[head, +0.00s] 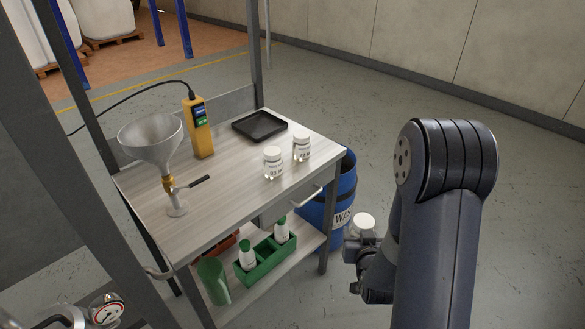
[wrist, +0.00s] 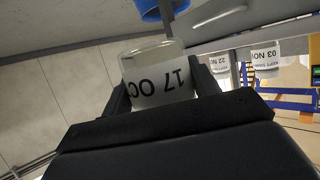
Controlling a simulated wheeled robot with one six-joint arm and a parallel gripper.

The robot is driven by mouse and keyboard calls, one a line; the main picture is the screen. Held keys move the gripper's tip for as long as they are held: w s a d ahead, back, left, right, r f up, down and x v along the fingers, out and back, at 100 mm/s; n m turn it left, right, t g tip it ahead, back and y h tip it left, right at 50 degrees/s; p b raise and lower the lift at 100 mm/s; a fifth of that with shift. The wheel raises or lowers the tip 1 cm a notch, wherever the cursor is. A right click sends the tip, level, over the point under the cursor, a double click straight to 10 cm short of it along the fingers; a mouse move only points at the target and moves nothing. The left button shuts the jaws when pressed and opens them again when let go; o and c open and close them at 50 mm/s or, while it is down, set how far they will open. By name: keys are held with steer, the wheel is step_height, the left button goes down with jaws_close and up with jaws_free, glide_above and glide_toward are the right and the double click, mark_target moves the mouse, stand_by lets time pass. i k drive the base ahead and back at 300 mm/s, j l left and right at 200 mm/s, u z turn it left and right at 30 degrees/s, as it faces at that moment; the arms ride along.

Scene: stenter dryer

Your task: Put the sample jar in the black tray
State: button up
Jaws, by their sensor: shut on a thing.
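The sample jar (wrist: 160,75) is held between the two fingers of my gripper (wrist: 162,88) in the wrist view, which shows it upside down. It is clear with a white label reading "17 OC", the rest of which is hidden. In the head view, the white-topped jar (head: 363,223) shows at my gripper (head: 362,246), to the right of the bench and in front of the blue drum. My gripper is shut on it. The black tray (head: 259,125) lies flat and empty at the back right of the bench top.
Two other white-lidded jars (head: 272,163) (head: 302,148) stand on the bench (head: 225,195) in front of the tray. A funnel (head: 152,140) and yellow meter (head: 199,128) stand to the left. The blue drum (head: 343,190) is beside the bench.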

mark_target(269, 127)
steer(key=i+l, duration=0.3)
steer(key=i, duration=0.2)
steer(key=i+l, duration=0.25)
steer(key=i, duration=0.25)
steer(key=i+l, duration=0.3)
steer(key=i, duration=0.2)
steer(key=i+l, duration=0.25)
steer(key=i, duration=0.3)
steer(key=i+l, duration=0.3)
steer(key=i, duration=0.2)
steer(key=i+l+u, duration=0.2)
steer(key=u, duration=0.15)
steer(key=i+l+u, duration=0.3)
steer(key=i+j, duration=0.05)
